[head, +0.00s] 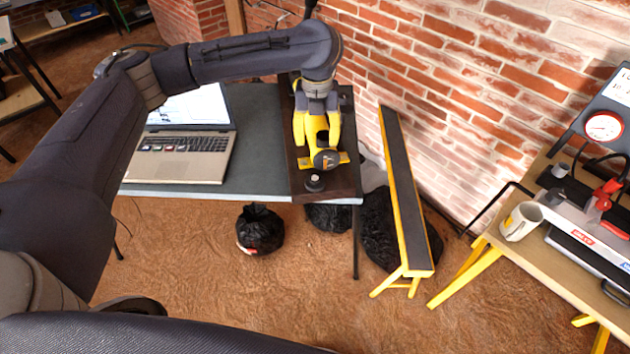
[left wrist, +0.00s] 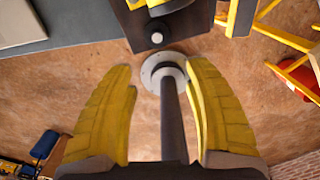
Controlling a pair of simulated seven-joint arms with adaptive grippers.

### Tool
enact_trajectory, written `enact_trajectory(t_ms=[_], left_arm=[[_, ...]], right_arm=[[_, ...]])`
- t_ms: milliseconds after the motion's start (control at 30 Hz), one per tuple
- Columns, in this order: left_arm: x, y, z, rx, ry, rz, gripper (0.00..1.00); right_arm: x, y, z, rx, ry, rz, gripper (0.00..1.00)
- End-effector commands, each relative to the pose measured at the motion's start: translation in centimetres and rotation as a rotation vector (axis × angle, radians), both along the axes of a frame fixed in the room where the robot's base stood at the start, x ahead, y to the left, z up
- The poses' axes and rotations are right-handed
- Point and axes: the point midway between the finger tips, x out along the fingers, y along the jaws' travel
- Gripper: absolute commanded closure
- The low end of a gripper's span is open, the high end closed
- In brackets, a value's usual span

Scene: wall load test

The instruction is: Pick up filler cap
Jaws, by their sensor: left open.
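A small black knob-like cap with a pale top (head: 315,181) stands upright on the near end of a dark board (head: 345,185). It also shows in the left wrist view (left wrist: 157,38). My left gripper (head: 317,138) has yellow fingers and hangs over the board, behind the cap in the head view. In the left wrist view its fingers (left wrist: 165,95) are spread apart, and the cap lies beyond them, apart from both. A dark rod with a grey disc (left wrist: 163,72) shows between the fingers; I cannot tell whether it touches them. My right gripper is out of view.
A yellow part (head: 341,158) lies on the board behind the cap. An open laptop (head: 180,158) sits on the grey table at left. A brick wall rises behind. A yellow-legged trestle (head: 407,195) and a bench with a mug (head: 521,221) stand at right.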

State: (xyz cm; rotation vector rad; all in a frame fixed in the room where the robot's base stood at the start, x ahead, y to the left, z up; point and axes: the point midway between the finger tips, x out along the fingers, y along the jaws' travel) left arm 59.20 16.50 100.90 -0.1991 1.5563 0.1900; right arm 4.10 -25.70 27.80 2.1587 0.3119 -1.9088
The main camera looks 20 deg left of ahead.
Motion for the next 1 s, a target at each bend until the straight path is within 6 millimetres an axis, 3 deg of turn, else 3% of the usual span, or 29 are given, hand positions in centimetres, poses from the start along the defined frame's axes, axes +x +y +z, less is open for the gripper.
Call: enact_trajectory(t_ms=[167,700,1000], left_arm=[[0.0,0.4,-0.6,0.006,0.010,-0.005,0.48],[0.0,0.3,-9.6,0.004,0.009,-0.003,0.48],[0.0,0.4,-11.7,0.006,0.007,-0.005,0.48]], right_arm=[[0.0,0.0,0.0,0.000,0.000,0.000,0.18],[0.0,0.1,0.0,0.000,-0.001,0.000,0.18],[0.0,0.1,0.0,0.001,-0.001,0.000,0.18]])
